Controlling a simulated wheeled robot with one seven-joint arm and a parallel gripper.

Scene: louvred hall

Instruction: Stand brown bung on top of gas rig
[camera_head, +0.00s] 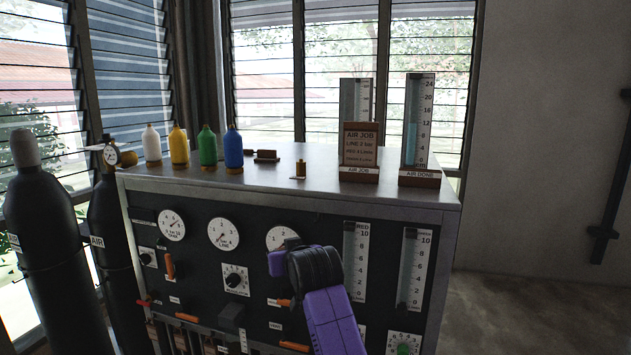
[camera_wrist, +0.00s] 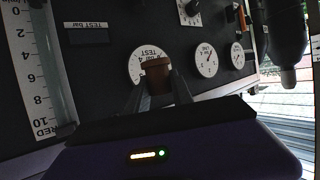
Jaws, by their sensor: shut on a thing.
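The gas rig is a grey-topped cabinet (camera_head: 235,181) with a dark front panel of gauges, filling the middle of the head view. Its panel (camera_wrist: 103,60) also shows tilted in the wrist view. My purple and black gripper (camera_head: 300,262) is in front of the panel, below the top's front edge and over the lower part of the third dial. In the wrist view my gripper (camera_wrist: 160,88) is shut on the brown bung (camera_wrist: 157,69), which sits between the fingertips in front of the TEST dial. The bung is hidden in the head view.
White, yellow, green and blue bottles (camera_head: 207,147) stand at the top's back left. A small brass piece (camera_head: 300,170) stands mid-top. The AIR JOB sign (camera_head: 360,145) and AIR DONE gauge (camera_head: 418,125) stand right. Bare top lies in front of them. Dark cylinders (camera_head: 55,240) stand left.

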